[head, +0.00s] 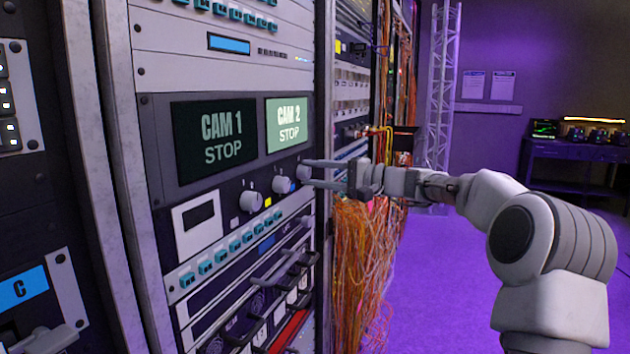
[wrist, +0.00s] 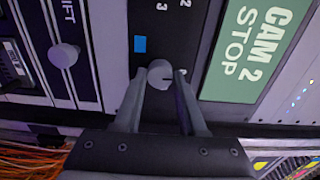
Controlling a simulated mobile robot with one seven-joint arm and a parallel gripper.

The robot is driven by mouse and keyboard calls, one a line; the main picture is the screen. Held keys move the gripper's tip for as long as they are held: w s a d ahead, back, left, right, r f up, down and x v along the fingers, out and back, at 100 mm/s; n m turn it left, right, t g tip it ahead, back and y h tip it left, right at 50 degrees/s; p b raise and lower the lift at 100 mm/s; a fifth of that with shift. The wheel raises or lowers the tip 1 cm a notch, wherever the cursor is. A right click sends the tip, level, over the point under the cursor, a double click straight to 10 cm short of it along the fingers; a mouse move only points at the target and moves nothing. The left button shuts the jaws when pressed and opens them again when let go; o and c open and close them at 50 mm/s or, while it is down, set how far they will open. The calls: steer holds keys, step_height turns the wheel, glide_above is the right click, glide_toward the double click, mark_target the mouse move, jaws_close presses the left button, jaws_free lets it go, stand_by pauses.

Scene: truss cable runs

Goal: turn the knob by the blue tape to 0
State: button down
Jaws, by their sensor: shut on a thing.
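The knob by the blue tape is a pale round knob (head: 304,172) at the right end of the knob row under the CAM 2 screen. In the wrist view this knob (wrist: 159,73) has a dark pointer line that points toward the right fingertip. The blue tape (wrist: 140,44) lies on the dark panel just above and left of it; it also shows in the head view (head: 293,186). My gripper (head: 307,173) is shut on the knob, one finger on each side. White digits 2 and 3 show at the wrist view's top edge; I cannot make out a 0.
Two more pale knobs, one near (head: 281,184) and one farther left (head: 250,201), sit in the same row. A yellow tape (head: 268,201) lies between them. Lit buttons (head: 235,244) run below. Loose orange cables (head: 357,250) hang right of the rack. The purple floor is clear.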

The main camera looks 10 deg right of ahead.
stand_by(0.4)
steer(key=shift+c, duration=2.4)
jaws_free()
steer(key=p+v, duration=0.2)
steer(key=v, duration=1.5)
steer(key=shift+d+p, duration=0.2)
steer(key=shift+p, duration=0.15)
steer(key=shift+s, duration=0.15)
